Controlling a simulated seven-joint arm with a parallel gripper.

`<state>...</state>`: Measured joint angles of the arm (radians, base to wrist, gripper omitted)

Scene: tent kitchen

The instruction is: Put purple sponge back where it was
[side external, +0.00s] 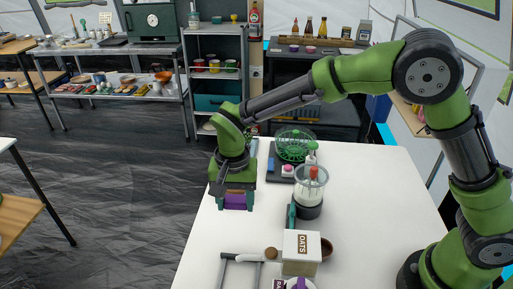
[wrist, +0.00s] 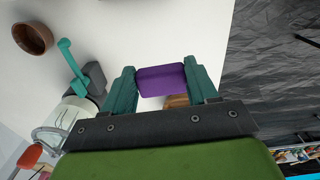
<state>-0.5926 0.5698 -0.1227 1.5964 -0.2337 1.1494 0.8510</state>
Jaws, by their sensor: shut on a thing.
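The purple sponge (side external: 236,200) is between the fingers of my gripper (side external: 237,194), at the left edge of the white table (side external: 380,190). In the wrist view the purple sponge (wrist: 163,78) shows between the two teal fingers of my gripper (wrist: 161,82), which are shut on it. A brown, wood-like piece (wrist: 176,101) shows just behind the sponge; I cannot tell what it belongs to. I cannot tell whether the sponge touches the table top.
To the right of my gripper stand a clear jar with a red top (side external: 311,185), a dark tray with a green-based clear bowl (side external: 294,145), an OATS box (side external: 301,250) and a brown bowl (side external: 326,247). The table's left edge is close. White table between sponge and box is clear.

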